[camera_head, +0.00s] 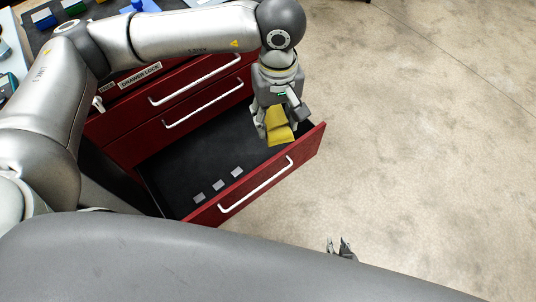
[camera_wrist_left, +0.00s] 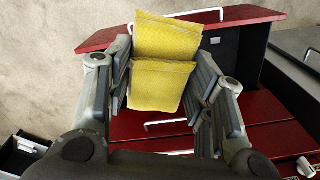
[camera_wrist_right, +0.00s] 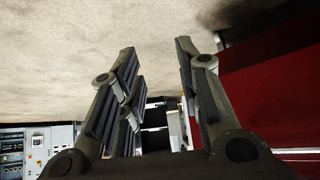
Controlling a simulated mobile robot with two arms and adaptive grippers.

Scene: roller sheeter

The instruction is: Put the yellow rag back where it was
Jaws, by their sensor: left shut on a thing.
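The yellow rag (camera_head: 278,126) hangs from my left gripper (camera_head: 272,122), over the right end of the open red drawer (camera_head: 262,190). In the left wrist view the folded yellow rag (camera_wrist_left: 160,85) lies between the fingers of my left gripper (camera_wrist_left: 163,95), which is shut on it. The drawer has a dark inner floor with several small light pieces (camera_head: 218,185) near its front. My right gripper (camera_head: 341,246) shows only its tips at the bottom of the head view, over the floor. In the right wrist view, my right gripper (camera_wrist_right: 158,75) is open and empty.
Red drawer fronts with white handles (camera_head: 205,102), closed, stand behind the open drawer. A "DRAWER LOCK" label (camera_head: 140,74) is above them. The concrete floor (camera_head: 430,130) at right is clear.

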